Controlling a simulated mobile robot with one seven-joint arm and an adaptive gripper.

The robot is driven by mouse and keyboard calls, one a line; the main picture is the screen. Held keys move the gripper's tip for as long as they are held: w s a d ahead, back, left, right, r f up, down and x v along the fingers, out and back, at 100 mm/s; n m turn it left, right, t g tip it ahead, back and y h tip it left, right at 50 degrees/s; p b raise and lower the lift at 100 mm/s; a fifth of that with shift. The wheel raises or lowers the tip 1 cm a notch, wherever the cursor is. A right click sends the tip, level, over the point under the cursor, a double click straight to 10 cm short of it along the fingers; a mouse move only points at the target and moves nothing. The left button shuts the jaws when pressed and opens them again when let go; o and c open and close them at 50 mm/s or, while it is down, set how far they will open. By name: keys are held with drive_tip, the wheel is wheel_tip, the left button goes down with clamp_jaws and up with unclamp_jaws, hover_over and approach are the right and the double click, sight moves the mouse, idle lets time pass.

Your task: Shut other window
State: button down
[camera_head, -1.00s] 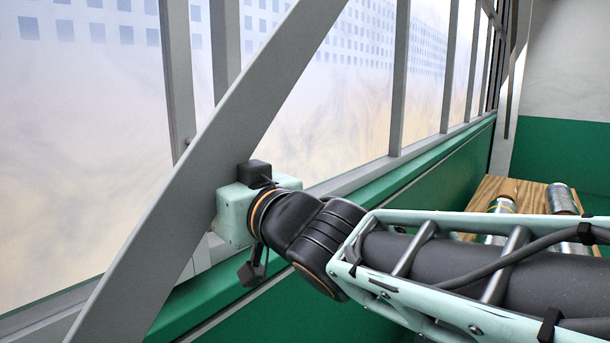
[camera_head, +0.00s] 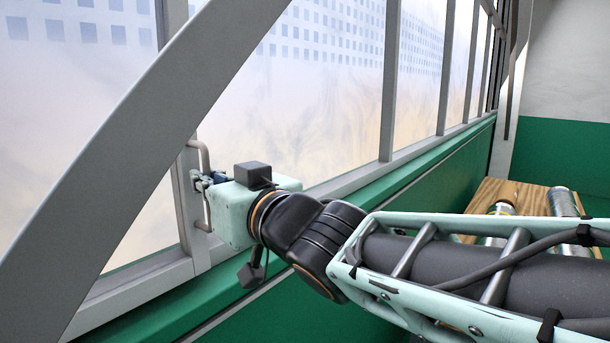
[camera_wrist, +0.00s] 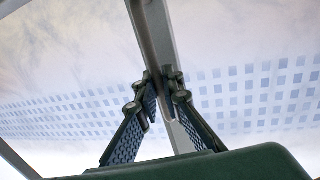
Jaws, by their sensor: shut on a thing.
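The window (camera_head: 110,150) is a large glass pane in a grey frame on the left of the head view. Its grey upright (camera_head: 188,215) carries a metal bar handle (camera_head: 203,155). My gripper (camera_head: 204,183) is shut on this handle, with its fingers around the bar at about mid-height. In the wrist view, both perforated fingers (camera_wrist: 160,88) close on the grey bar handle (camera_wrist: 147,40). The uprights of the two panes appear to overlap behind the handle in the head view. I cannot tell whether any gap remains there.
A grey slanted beam (camera_head: 130,145) crosses the foreground left of my gripper. A green sill (camera_head: 215,293) runs below the windows. A wooden table (camera_head: 532,200) with foil rolls (camera_head: 563,203) stands at the right, behind my arm.

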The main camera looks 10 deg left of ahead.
drive_tip(key=shift+w+d+r, duration=0.1)
drive_tip(key=shift+w+d, duration=0.05)
drive_tip(key=c, duration=2.1)
unclamp_jaws()
drive_tip(key=shift+w, duration=0.15)
drive_tip(key=shift+s, duration=0.2)
drive_tip(key=v, duration=1.2)
drive_tip(key=shift+w, duration=0.15)
